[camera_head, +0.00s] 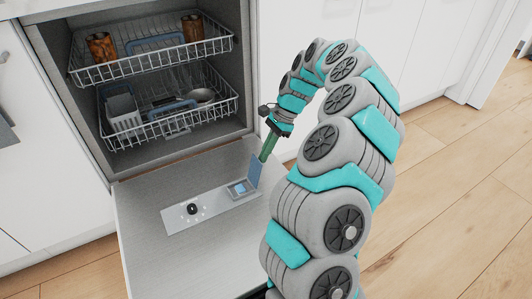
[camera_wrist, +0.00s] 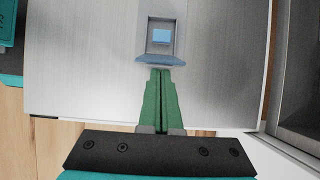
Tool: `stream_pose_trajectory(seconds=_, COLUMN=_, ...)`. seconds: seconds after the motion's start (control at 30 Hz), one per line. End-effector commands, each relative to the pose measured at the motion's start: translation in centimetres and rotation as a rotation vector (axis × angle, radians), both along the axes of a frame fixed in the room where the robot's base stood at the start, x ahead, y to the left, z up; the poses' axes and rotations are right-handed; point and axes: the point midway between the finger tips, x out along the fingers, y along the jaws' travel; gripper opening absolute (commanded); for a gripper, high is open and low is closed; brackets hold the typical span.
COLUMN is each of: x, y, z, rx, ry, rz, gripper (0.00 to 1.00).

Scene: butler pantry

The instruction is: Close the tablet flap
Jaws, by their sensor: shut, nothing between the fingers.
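The tablet flap (camera_head: 255,175) is a small blue-grey panel standing up, open, at the right end of the dispenser plate on the lowered dishwasher door. In the wrist view the flap (camera_wrist: 160,61) is seen nearly edge-on. The tablet compartment (camera_head: 238,190) lies open left of it with a light blue tablet (camera_wrist: 161,36) inside. My gripper (camera_head: 263,158) has green fingers, shut and empty. In the wrist view its fingertips (camera_wrist: 160,72) are just at the flap's outer side, away from the compartment. I cannot tell whether they touch the flap.
The dishwasher door (camera_head: 190,255) lies flat and mostly bare. A round black cap (camera_head: 192,208) sits on the dispenser plate. The upper rack (camera_head: 150,62) and lower rack (camera_head: 170,125) hold dishes at the back. Wooden floor (camera_head: 450,180) is clear at the right.

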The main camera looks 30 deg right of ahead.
Motion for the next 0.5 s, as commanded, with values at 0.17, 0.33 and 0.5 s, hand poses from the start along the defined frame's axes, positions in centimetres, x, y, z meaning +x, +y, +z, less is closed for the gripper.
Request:
stream_pose_trajectory(seconds=0.17, x=-0.04, y=0.28, z=0.21, rx=-0.024, ry=-0.002, rz=0.003, gripper=0.0)
stream_pose_trajectory(seconds=0.33, x=-0.03, y=0.57, z=0.34, rx=-0.051, ry=-0.003, rz=0.004, gripper=0.0)
stream_pose_trajectory(seconds=0.5, x=-0.04, y=0.72, z=0.47, rx=-0.072, ry=-0.003, rz=0.003, gripper=0.0)
